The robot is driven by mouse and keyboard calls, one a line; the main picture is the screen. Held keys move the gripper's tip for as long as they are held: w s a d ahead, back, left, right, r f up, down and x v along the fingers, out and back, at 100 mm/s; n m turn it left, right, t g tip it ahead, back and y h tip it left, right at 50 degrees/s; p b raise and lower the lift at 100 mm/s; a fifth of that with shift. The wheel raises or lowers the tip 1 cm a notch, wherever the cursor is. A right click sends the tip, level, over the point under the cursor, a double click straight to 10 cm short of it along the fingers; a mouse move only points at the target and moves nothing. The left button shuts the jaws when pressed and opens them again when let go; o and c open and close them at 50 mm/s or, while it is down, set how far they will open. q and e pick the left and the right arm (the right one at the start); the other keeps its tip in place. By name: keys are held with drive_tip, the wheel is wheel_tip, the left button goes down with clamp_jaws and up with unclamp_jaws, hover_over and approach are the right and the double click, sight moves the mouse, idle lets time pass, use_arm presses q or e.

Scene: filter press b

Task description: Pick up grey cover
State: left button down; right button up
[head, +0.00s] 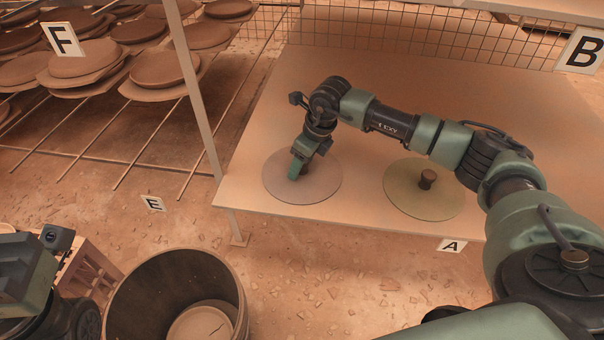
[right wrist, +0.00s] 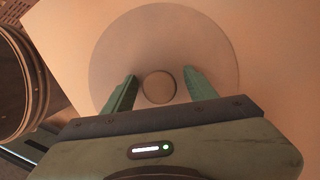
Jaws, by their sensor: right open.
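The grey cover (head: 323,178) is a flat round disc lying on the table's left part. In the right wrist view the grey cover (right wrist: 165,38) fills the upper middle, with a round knob (right wrist: 159,87) at its centre. My right gripper (head: 296,176) is over the cover; in the right wrist view its two open fingers (right wrist: 159,88) stand on either side of the knob, with small gaps. In the head view the gripper hides the knob. My left arm shows at the lower left edge; I cannot make out its fingers.
A second, yellowish-green cover (head: 410,203) with a brown knob lies to the right on the same table (head: 350,225). A round bin (head: 225,270) stands on the floor below, beside a crate (head: 92,262). A rack with stacked discs (head: 85,65) is at the upper left, behind a post (head: 193,90).

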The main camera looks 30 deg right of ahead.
clamp_jaws()
